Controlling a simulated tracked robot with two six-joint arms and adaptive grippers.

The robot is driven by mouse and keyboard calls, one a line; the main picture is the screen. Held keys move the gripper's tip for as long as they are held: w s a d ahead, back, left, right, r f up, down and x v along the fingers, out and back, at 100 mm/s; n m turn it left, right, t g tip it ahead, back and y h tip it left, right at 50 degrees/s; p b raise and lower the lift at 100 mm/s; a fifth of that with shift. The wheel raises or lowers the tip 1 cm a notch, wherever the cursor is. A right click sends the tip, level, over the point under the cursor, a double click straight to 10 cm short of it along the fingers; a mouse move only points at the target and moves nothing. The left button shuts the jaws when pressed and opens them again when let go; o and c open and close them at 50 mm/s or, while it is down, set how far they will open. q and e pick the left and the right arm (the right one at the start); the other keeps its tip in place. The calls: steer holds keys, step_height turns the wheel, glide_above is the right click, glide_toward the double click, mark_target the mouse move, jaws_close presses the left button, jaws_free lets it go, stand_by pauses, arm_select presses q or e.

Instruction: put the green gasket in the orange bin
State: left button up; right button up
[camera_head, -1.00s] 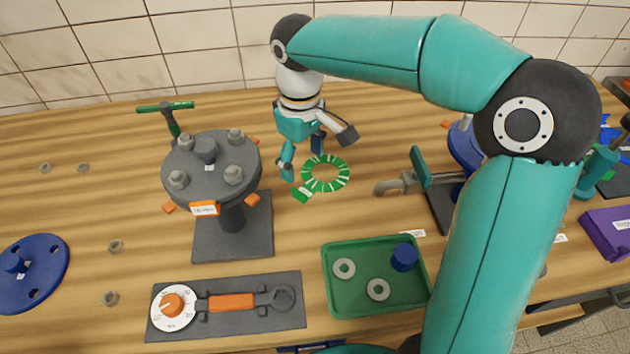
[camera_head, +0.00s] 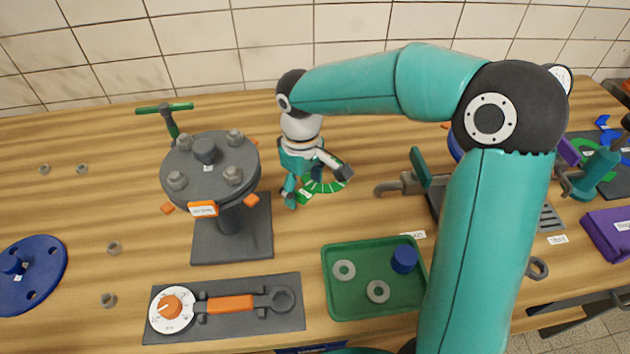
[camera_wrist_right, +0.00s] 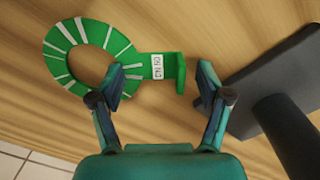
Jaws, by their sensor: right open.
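The green gasket (camera_head: 326,187), a flat ring with white stripes, lies on the wooden bench, partly hidden behind my right gripper (camera_head: 318,188). In the right wrist view the whole gasket (camera_wrist_right: 56,62) shows, with a labelled tab ending in an upright green plate. My right gripper (camera_wrist_right: 162,84) is open and empty there. The tab and plate lie ahead of and between its two fingers, and the ring is off to the left. I cannot tell any contact. I see no orange bin in either view. My left gripper is not in view.
A grey bolted flange (camera_head: 210,165) on a dark base (camera_head: 232,244) stands left of the gasket. A green tray (camera_head: 374,307) with washers and a blue cylinder is in front. A clamp (camera_head: 420,178) stands to the right. Bare bench lies between the gasket and the tray.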

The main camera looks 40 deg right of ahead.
jaws_close()
stand_by(0.6)
steer(key=shift+r, duration=0.1)
